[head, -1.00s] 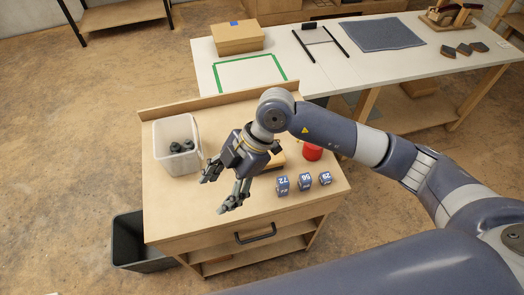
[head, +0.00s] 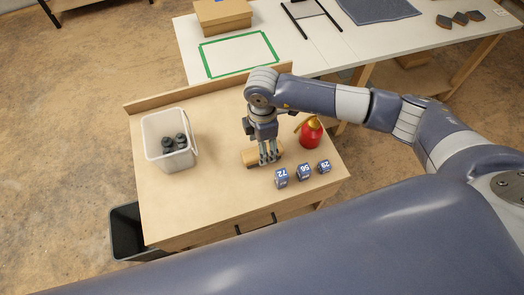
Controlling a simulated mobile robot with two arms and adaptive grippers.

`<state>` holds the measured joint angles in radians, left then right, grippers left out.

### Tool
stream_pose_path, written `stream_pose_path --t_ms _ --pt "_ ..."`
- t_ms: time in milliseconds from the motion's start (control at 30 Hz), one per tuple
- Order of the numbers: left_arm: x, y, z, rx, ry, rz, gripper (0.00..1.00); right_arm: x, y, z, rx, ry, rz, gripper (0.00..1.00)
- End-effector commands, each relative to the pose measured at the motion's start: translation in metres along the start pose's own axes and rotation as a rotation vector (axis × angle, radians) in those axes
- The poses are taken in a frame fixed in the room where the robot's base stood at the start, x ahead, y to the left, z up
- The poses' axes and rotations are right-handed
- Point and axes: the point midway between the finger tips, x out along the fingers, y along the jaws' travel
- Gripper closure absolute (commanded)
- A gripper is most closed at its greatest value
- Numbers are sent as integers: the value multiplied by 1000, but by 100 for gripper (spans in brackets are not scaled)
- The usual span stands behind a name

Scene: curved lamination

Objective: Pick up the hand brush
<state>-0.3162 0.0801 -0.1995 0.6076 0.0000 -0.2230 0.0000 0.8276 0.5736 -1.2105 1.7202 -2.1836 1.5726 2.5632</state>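A light wooden piece (head: 249,157), which looks like the hand brush, lies on the small wooden cabinet top (head: 205,205) in the head view. My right gripper (head: 269,160) points straight down over it, with its fingers at the piece's right part and hiding some of it. I cannot tell whether the fingers touch it or how far they are apart. My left gripper is not in view.
A red bottle (head: 311,133) with a yellowish top stands just right of the gripper. Numbered blue blocks (head: 304,172) sit in front. A white bin (head: 164,155) with dark parts stands left. The cabinet top's front left is clear. A white table (head: 300,60) stands behind.

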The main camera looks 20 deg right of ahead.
Motion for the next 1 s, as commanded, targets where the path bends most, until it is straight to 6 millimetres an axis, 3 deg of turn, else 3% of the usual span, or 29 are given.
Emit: stream_pose_path --t_ms 233,567,700,800,1000 --pt "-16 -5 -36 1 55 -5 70 31 1 -1 0 1 -3 38" --pt "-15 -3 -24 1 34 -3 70 39 1 0 -1 1 0 38" --pt "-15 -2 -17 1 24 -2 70 38 1 0 0 1 -1 70" --pt "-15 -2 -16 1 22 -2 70 38 1 0 0 1 -1 88" --pt "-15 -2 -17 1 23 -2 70 38 1 0 0 1 -1 88"
